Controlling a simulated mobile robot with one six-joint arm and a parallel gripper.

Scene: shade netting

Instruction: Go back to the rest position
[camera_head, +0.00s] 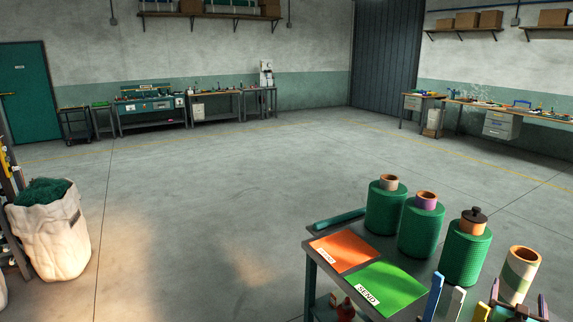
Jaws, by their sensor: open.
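My gripper cannot be made out in this view. A work table (318,262) stands at the lower right. On it lie an orange sheet (346,250) and a green sheet (388,287) with a label reading SEND. Three green netting rolls stand upright along its far side: one with a tan core (386,211), one with a purple-banded core (421,228), and one with a dark knob on top (466,254). A cream and green striped tube (519,273) is at the right, its lower part hidden by dark upright pieces.
Blue and white upright bars (433,297) rise at the bottom edge. A white sack (50,238) with green netting stands on the left floor. Benches (152,119) line the back wall, more stand at the right (503,122). The middle floor is clear.

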